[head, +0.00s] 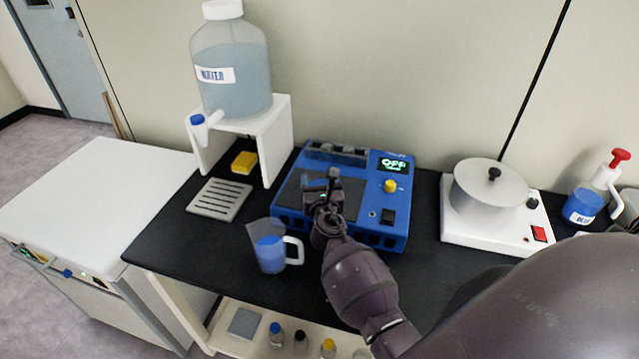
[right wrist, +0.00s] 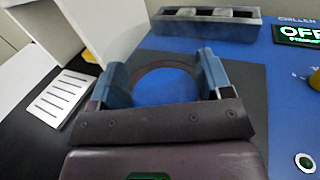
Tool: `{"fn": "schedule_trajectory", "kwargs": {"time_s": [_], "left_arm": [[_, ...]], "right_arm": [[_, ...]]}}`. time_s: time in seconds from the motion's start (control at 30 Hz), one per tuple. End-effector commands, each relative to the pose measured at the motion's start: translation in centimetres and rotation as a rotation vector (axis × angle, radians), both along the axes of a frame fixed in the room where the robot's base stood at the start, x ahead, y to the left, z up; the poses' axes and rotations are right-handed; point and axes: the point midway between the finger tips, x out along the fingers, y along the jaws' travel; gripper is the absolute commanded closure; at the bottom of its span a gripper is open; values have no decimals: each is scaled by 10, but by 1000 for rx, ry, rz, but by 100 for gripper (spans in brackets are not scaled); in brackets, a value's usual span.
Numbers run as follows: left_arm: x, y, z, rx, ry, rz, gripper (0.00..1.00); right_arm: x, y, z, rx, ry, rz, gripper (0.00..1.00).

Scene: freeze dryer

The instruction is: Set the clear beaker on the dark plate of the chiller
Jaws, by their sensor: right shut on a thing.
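The chiller (head: 402,208) is a blue box on the black bench, with a dark plate (head: 290,193) on top and a display reading OFF. My right gripper (head: 323,188) is over the plate. In the right wrist view its two fingers are shut on the clear beaker (right wrist: 165,88), whose round rim shows between them with blue inside. The dark plate (right wrist: 245,88) shows around and beyond the fingers. In the head view the gripper mostly hides the beaker. I cannot tell whether the beaker's base touches the plate. My left gripper is not in view.
A clear jug (head: 269,254) of blue liquid stands in front of the chiller. A water carboy (head: 232,75) sits on a white stand at left, near a slotted drain tray (head: 219,199) and a yellow sponge (head: 244,161). A white hotplate with a metal pot (head: 488,188) is at right.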

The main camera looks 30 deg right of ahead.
Motion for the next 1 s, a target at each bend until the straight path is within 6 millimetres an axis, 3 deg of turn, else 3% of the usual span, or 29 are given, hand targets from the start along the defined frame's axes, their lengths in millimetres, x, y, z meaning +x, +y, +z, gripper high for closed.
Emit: {"fn": "schedule_trajectory", "kwargs": {"time_s": [0.17, 0.2, 0.33, 0.7, 1.0], "left_arm": [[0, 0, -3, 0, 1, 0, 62], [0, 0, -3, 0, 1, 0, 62], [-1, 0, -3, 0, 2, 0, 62], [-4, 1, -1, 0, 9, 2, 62], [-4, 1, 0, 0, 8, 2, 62]], "right_arm": [[0, 0, -3, 0, -1, 0, 58], [0, 0, -2, 0, 0, 0, 22], [0, 0, -2, 0, 0, 0, 2], [0, 0, 2, 1, 0, 0, 2], [-41, 21, -1, 0, 1, 1, 2]]}}
